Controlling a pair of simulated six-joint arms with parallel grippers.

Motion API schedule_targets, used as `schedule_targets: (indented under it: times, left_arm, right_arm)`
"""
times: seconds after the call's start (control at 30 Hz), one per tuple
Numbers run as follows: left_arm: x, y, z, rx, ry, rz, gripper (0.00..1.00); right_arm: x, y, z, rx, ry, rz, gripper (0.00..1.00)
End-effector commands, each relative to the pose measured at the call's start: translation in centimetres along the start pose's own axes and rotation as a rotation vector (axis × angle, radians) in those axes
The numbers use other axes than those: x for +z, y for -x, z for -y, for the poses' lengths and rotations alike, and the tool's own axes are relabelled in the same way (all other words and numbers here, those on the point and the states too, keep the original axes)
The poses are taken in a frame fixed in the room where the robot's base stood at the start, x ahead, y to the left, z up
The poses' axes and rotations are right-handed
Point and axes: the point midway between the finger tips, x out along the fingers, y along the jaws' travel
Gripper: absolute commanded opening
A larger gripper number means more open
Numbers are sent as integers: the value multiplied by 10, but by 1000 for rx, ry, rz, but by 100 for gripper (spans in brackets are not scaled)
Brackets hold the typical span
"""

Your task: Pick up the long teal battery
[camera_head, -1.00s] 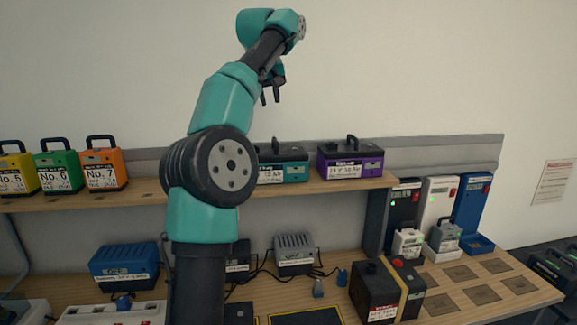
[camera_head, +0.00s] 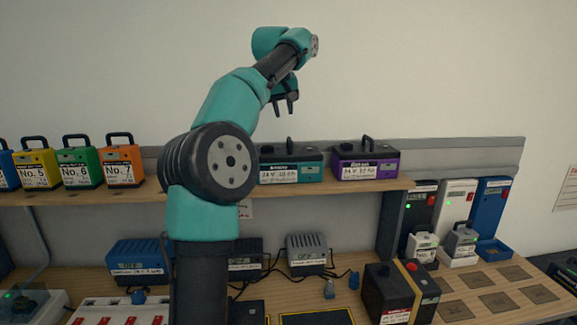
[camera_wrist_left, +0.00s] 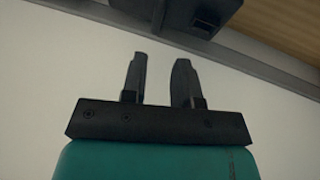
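The long teal battery (camera_head: 293,164) stands on the upper shelf, black on top with a teal lower body and a white label. My left arm hides its left part in the head view. My left gripper (camera_head: 287,104) is in the air above the battery, pointing down, apart from it. In the left wrist view its two fingers (camera_wrist_left: 158,80) stand apart with nothing between them. A dark object (camera_wrist_left: 180,14) shows at the top edge of that view; I cannot tell which it is. My right gripper is not in view.
A purple battery (camera_head: 365,160) stands just right of the teal one. Orange (camera_head: 122,163), green (camera_head: 78,167) and yellow (camera_head: 36,168) numbered batteries stand left on the shelf (camera_head: 300,190). Chargers and a dark battery (camera_head: 390,290) fill the bench below.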

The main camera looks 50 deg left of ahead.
Motion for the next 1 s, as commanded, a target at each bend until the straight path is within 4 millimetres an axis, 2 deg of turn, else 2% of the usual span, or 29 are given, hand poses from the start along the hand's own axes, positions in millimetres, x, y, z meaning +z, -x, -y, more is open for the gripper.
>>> schedule_targets:
  times: [0.2, 0.4, 0.83, 1.0]
  left_arm:
    - [0, -38, 1, -1, 0, 2, 28]
    - [0, -65, 0, 0, 1, 0, 28]
    - [0, -71, 0, 0, 0, 0, 28]
    - [1, -85, -1, -1, 1, 1, 28]
  right_arm:
    - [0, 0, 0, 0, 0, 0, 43]
    - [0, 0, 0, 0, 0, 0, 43]
    - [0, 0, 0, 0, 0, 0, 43]
    - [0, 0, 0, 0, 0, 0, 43]
